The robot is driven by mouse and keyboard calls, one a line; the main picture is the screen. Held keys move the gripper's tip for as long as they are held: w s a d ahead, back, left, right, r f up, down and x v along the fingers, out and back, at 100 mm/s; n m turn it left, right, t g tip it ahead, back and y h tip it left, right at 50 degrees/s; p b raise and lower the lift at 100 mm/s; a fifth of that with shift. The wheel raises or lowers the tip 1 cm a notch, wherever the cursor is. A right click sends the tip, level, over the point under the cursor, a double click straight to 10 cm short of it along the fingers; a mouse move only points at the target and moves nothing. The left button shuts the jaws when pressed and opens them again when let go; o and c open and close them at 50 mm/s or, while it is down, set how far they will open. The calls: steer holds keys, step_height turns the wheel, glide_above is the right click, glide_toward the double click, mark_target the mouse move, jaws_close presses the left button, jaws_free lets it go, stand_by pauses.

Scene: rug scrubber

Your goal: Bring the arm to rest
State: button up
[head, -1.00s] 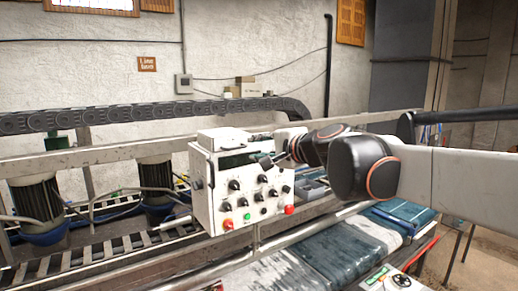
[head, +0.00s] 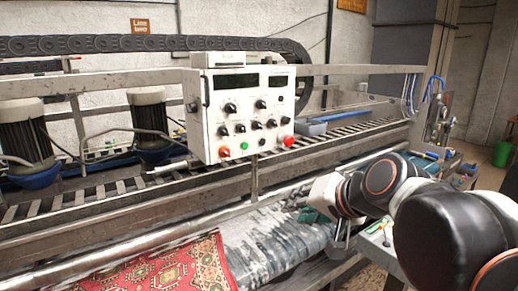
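My arm (head: 400,200) comes in from the lower right in the head view and reaches left over the machine's front bed. My gripper (head: 297,199) is at its end, small and partly hidden by my own wrist. It is low, in front of and below the control box (head: 246,110), near the wet grey and teal rug (head: 270,238). I cannot tell whether its fingers are open or shut, or whether they touch anything.
The white control box has knobs, a green button and red buttons. A red patterned rug (head: 165,268) lies at the front left. Motors (head: 25,128) stand on the left behind a metal rail (head: 110,238). A blue tray (head: 325,126) sits on the slatted conveyor. A green bin (head: 502,153) stands far right.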

steer(key=s+d+f+n+g+h+b, duration=0.1)
steer(key=s+d+f+b, duration=0.2)
steer(key=f, duration=0.6)
steer(key=s+d+f+n+h+b, duration=0.1)
steer(key=s+d+f+b, duration=0.3)
steer(key=f, duration=0.5)
steer(key=s+d+f+n+g+h+b, duration=0.1)
steer(key=s+d+f+n+h+b, duration=0.1)
steer(key=s+f, duration=0.5)
step_height(320, 180, down, 2)
steer(key=d+h+b, duration=0.1)
steer(key=d+b, duration=0.1)
steer(key=b, duration=0.1)
steer(key=shift+s+f+g, duration=0.2)
steer(key=shift+s+g, duration=0.05)
steer(key=shift+g, duration=0.05)
steer(key=shift+o, duration=0.6)
